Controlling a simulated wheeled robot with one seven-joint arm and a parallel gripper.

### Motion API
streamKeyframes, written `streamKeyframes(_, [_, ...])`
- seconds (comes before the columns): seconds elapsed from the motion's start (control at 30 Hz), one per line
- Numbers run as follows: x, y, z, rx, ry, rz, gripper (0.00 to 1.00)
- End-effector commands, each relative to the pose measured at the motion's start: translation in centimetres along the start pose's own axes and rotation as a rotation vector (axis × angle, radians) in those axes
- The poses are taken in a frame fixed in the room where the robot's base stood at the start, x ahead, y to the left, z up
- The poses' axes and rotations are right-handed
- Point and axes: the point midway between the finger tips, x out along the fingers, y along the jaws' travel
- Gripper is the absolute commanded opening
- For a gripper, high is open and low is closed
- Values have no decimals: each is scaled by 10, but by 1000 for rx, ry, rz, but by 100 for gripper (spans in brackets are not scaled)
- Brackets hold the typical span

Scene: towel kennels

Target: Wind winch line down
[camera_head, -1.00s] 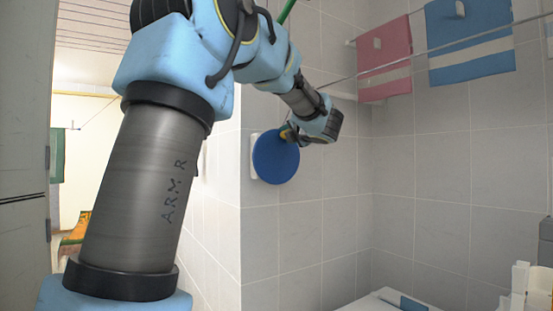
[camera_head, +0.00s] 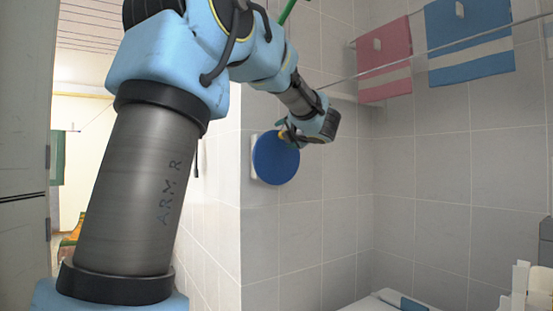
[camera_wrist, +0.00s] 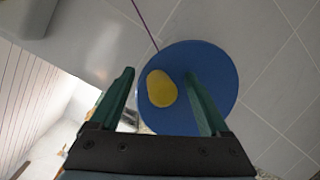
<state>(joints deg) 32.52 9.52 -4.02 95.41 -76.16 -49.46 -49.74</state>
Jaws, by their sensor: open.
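The winch is a round blue disc (camera_head: 275,158) mounted on the grey tiled wall, and it also shows in the wrist view (camera_wrist: 182,120). A yellow knob (camera_wrist: 161,88) sticks out from the disc near its rim. My gripper (camera_wrist: 160,85) is open, with its two green fingers on either side of the yellow knob as seen in the wrist view. I cannot tell whether either finger touches it. A thin purple line (camera_wrist: 146,25) runs from the disc's edge.
A pink towel (camera_head: 384,62) and a blue towel (camera_head: 469,42) hang on the wall to the right, with a thin line (camera_head: 430,52) crossing in front. White items (camera_head: 519,285) stand at the lower right. A doorway is at the left.

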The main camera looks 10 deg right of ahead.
Motion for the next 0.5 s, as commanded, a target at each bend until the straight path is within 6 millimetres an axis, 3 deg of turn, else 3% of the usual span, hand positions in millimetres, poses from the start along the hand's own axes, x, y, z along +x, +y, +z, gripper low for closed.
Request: streamKeyframes(0.5, [-50,-7,11,0,-2,-1,80])
